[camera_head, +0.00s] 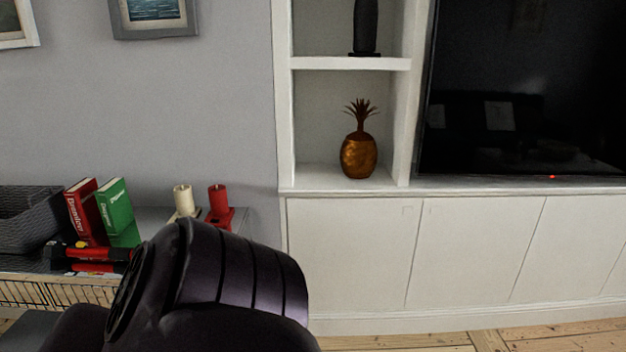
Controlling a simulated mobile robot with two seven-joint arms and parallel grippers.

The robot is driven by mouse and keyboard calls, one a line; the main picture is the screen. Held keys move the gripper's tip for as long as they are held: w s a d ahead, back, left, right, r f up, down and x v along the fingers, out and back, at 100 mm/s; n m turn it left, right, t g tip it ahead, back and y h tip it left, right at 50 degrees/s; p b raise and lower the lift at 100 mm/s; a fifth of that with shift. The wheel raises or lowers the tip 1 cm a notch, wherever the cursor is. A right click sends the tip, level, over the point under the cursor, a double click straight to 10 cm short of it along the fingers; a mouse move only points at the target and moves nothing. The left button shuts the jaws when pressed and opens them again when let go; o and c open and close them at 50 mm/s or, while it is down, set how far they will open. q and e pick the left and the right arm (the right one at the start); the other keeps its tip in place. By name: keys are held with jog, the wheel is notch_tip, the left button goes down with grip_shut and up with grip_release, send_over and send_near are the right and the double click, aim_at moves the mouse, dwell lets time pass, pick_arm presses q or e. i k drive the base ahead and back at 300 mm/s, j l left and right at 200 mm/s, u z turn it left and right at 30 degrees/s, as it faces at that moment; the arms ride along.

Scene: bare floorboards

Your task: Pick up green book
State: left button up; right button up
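The green book (117,212) stands tilted on a low surface at the left, leaning beside a red book (86,211). Its cover faces me and its lower right part is near my dark arm link, which fills the bottom left of the view. Neither gripper shows in the head view.
A grey woven basket (28,217) stands left of the books. A red and black tool (88,254) lies in front of them. A white candle (184,199) and a red candle (219,203) stand to the right. A white cabinet (370,255) with a pineapple ornament (359,155) is at the right.

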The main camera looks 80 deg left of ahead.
aim_at(112, 198)
jog(key=u, duration=3.8)
